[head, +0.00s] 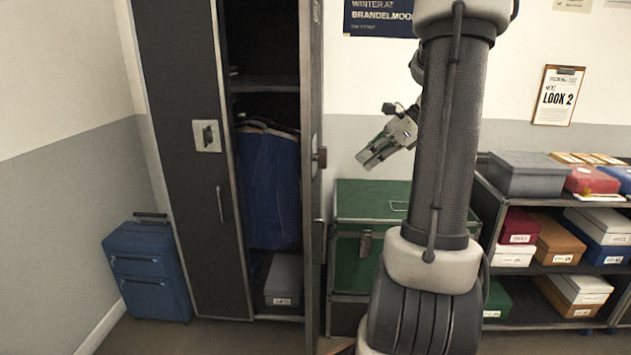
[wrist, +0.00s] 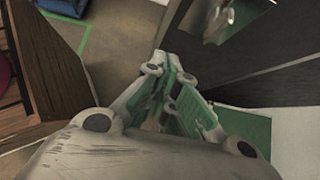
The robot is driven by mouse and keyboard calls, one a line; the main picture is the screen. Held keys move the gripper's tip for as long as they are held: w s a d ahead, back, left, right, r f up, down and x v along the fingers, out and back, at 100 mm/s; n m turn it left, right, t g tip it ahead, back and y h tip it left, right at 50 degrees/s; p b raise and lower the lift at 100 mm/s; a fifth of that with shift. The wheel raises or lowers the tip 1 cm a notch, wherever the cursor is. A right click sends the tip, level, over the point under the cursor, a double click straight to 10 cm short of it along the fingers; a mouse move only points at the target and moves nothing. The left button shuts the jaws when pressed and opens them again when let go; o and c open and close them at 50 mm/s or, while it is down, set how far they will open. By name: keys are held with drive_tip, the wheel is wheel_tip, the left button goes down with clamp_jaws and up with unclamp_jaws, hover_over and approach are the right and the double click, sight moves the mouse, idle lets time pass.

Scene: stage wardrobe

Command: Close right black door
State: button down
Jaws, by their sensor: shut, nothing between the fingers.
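The right black door (head: 312,180) of the tall wardrobe stands wide open, seen nearly edge-on, with a dark latch on its edge. The left black door (head: 180,150) is shut and has a handle and a latch plate. My gripper (head: 370,158) is shut and empty, raised to the right of the open door and apart from it in the head view. In the wrist view my gripper (wrist: 172,75) shows its green-padded fingers together. A dark panel with a metal fitting, seemingly the door (wrist: 255,35), lies beyond them at the upper right.
Clothes (head: 270,190) hang inside the wardrobe above a grey box (head: 284,280). A green trunk (head: 375,200) stands right behind the open door. A blue suitcase (head: 147,270) stands left. A shelf of boxes (head: 545,270) is at right.

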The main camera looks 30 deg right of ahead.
approach(310, 193)
drive_tip(key=s+f+x, duration=0.1)
drive_tip(key=x, duration=0.3)
drive_tip(key=shift+w+a+r, duration=0.2)
drive_tip(key=shift+w+r, duration=0.05)
drive_tip(key=shift+w, duration=0.3)
